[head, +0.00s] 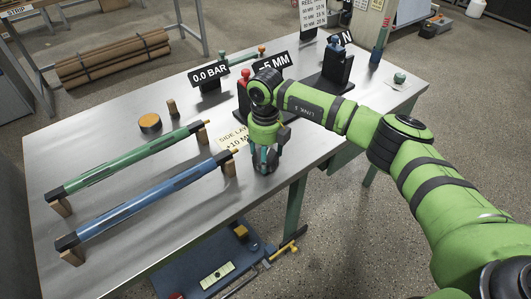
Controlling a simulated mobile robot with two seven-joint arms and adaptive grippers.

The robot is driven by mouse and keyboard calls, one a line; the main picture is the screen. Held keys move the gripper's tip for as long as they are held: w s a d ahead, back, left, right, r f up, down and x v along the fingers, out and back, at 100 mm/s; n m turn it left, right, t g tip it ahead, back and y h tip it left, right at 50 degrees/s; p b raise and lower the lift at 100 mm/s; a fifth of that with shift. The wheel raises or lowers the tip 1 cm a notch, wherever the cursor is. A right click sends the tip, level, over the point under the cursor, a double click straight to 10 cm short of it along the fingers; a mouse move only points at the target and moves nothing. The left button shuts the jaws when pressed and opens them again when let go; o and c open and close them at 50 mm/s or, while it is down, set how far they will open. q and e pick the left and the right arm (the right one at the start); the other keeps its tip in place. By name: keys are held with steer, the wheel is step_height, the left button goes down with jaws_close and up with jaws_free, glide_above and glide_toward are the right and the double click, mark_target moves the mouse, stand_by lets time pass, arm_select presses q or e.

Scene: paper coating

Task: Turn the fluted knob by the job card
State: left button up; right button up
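The cream job card (233,137), printed "SIDE LAY" and "10 MM", lies on the metal table in the middle. My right gripper (265,166) points down just right of the card, close over the table's front edge. Its fingers are small and dark here, and I cannot tell whether they are open or shut on something. No fluted knob shows clearly by this card; one may be hidden by the gripper. A "-5 MM" sign (275,65) stands behind my wrist, partly covered. A red-topped stand (243,90) is beside it. My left gripper is not in view.
Green (125,160) and blue (145,200) rollers rest on blocks at the left. A "0.0 BAR" sign (209,74) and a blue-topped dark stand (336,65) are farther back. A small green knob (399,77) sits at the right corner.

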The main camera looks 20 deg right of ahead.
steer(key=m, duration=0.3)
steer(key=m+p, duration=0.1)
steer(key=m, duration=0.2)
steer(key=shift+s+f, duration=0.15)
steer(key=shift+f, duration=0.05)
stand_by(0.5)
steer(key=o, duration=1.2)
steer(key=shift+c, duration=0.2)
steer(key=shift+r, duration=0.1)
steer(key=shift+w+r, duration=0.2)
steer(key=shift+r, duration=0.25)
step_height(320, 180, up, 11)
